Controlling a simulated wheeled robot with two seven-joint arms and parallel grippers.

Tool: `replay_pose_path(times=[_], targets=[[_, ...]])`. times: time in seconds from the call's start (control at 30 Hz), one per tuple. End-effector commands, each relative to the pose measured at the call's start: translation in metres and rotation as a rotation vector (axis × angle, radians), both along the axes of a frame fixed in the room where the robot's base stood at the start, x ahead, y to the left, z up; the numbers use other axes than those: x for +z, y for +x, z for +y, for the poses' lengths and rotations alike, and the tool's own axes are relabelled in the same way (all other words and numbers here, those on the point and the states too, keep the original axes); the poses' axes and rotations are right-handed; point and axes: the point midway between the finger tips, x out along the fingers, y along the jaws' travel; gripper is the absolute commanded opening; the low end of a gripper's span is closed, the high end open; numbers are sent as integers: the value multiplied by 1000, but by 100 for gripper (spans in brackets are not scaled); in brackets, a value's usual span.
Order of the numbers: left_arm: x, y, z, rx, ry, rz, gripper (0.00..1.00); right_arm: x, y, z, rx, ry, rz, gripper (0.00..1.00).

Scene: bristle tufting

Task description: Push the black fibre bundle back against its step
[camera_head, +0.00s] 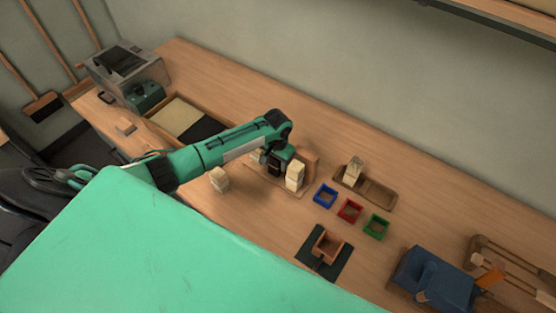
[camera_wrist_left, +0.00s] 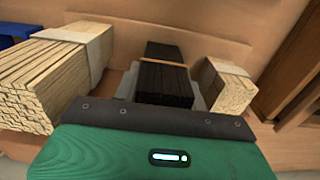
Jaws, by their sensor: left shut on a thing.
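The black fibre bundle (camera_wrist_left: 163,84) lies between the grey fingers of my left gripper (camera_wrist_left: 165,92) in the left wrist view, with a tan band across it. The gripper is shut on it. In the head view my left gripper (camera_head: 273,166) is low over a wooden stand (camera_head: 268,188) and mostly hides the bundle. A pale bundle with a grey wrap (camera_wrist_left: 50,76) is at the left in the wrist view, and another pale bundle (camera_wrist_left: 228,88) is just right of the fingers. I cannot tell whether the black bundle touches a step. My right gripper is out of view.
In the head view, blue (camera_head: 325,195), red (camera_head: 349,211) and green (camera_head: 376,227) boxes stand right of the stand. A wooden tray (camera_head: 379,193) with a pale bundle is behind them. A pale block (camera_head: 219,179) stands left of the stand.

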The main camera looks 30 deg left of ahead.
Motion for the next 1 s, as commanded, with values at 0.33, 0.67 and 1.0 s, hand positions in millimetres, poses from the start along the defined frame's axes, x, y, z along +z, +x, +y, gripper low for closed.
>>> replay_pose_path(times=[0.33, 0.67, 1.0], targets=[[5, 8, -2, 8, -7, -19, 63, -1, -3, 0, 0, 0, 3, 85], [7, 9, -2, 10, -8, -24, 67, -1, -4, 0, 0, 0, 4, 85], [55, 6, -1, 6, -9, -28, 67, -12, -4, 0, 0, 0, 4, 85]])
